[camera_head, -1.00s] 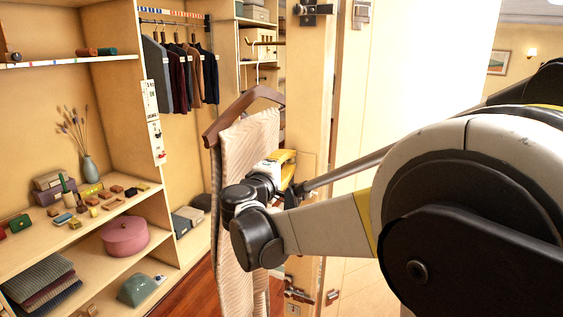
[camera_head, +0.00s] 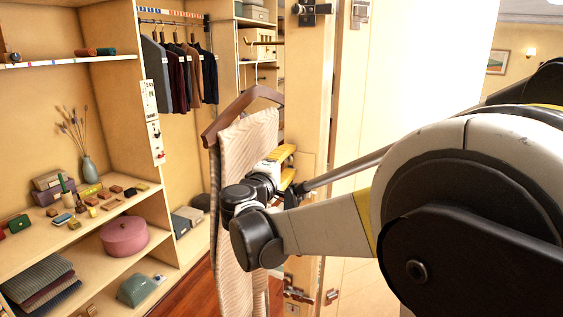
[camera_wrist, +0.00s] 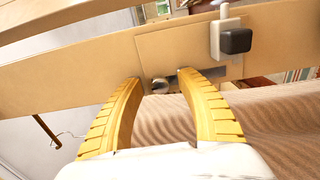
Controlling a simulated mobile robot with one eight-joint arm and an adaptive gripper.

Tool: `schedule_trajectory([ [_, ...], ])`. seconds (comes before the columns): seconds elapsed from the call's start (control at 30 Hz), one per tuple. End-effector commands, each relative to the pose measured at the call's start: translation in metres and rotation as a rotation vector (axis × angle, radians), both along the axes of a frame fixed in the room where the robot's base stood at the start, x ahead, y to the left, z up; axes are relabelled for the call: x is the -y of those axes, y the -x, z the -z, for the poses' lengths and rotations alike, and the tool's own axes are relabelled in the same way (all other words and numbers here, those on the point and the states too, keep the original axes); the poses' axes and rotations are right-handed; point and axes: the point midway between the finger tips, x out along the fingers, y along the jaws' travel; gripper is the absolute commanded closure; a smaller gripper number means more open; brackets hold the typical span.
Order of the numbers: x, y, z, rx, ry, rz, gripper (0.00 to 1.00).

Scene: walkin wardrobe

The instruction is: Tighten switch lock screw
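My gripper (camera_wrist: 161,80) is open. Its two yellow fingers stand apart and point at a tan plate (camera_wrist: 180,45) on a pale wooden upright. A small round metal screw head or knob (camera_wrist: 160,86) shows between the fingertips, with clear space on both sides. A dark metal strip (camera_wrist: 214,73) runs beside it, partly behind the right finger. I cannot tell whether these belong to the switch lock. In the head view, the yellow gripper (camera_head: 285,155) is beside the upright, partly hidden behind my wrist.
A brown hanger (camera_head: 225,118) with striped cloth (camera_head: 232,220) hangs close to my wrist. The cloth (camera_wrist: 275,125) also lies close to the right finger. A black block on a white bracket (camera_wrist: 235,40) sticks out above. Shelves (camera_head: 125,205) with small goods stand left.

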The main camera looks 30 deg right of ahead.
Motion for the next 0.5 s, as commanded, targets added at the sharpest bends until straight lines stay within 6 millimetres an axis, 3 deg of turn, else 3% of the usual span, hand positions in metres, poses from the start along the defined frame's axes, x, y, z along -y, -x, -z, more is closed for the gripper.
schedule_trajectory([
  [0.23, -0.014, 0.010, 0.000, 0.000, 0.000, -0.003, 0.56],
  [0.5, -0.062, 0.046, 0.000, 0.000, 0.000, -0.005, 0.56],
])
